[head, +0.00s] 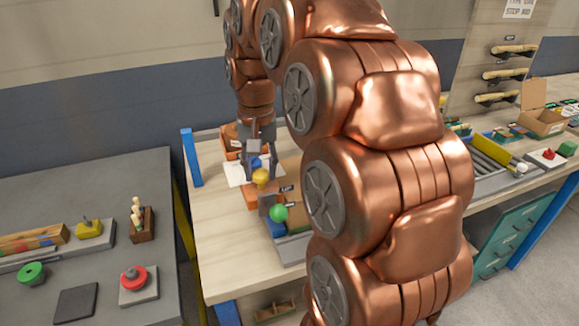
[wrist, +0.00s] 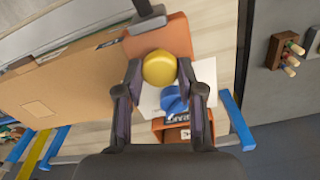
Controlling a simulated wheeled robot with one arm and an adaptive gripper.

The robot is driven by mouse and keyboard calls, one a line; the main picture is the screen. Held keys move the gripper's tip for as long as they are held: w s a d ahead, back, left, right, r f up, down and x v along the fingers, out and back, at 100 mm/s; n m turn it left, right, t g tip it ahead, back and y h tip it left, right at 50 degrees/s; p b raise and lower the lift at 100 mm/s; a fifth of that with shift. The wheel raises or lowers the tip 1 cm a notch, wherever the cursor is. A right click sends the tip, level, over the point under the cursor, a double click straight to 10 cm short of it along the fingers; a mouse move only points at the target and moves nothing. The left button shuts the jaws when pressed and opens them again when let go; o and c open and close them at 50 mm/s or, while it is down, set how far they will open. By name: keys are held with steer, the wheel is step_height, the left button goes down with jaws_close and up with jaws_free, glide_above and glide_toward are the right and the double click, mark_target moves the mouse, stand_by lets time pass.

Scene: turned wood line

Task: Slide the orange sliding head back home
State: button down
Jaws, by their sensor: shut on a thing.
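The orange sliding head (head: 251,194) is a block on the light wood bench, partly hidden by my gripper and arm in the head view. In the wrist view the orange head (wrist: 170,36) lies at the top middle, with a round yellow knob (wrist: 160,67) at its near edge. My gripper (wrist: 159,70) is shut on the yellow knob, one finger on each side. In the head view my gripper (head: 258,172) points down over the same knob (head: 260,177). The track under the head is hidden.
A blue knob (wrist: 174,101) and an orange open box (wrist: 172,128) are close to my fingers. A green knob (head: 278,213) stands in front of the orange head. A blue post (head: 191,158) rises at the bench's left edge. A dark side table (head: 60,195) holds other parts.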

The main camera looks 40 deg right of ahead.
steer(key=shift+w+a, duration=0.25)
steer(key=shift+a, duration=0.5)
steer(key=shift+w+a, duration=0.3)
steer(key=shift+a, duration=0.45)
steer(key=shift+w+a, duration=0.25)
steer(key=shift+a, duration=0.5)
steer(key=c, duration=0.7)
jaws_free()
steer(key=shift+a, duration=0.1)
steer(key=shift+r, duration=0.1)
steer(key=shift+r, duration=3.7)
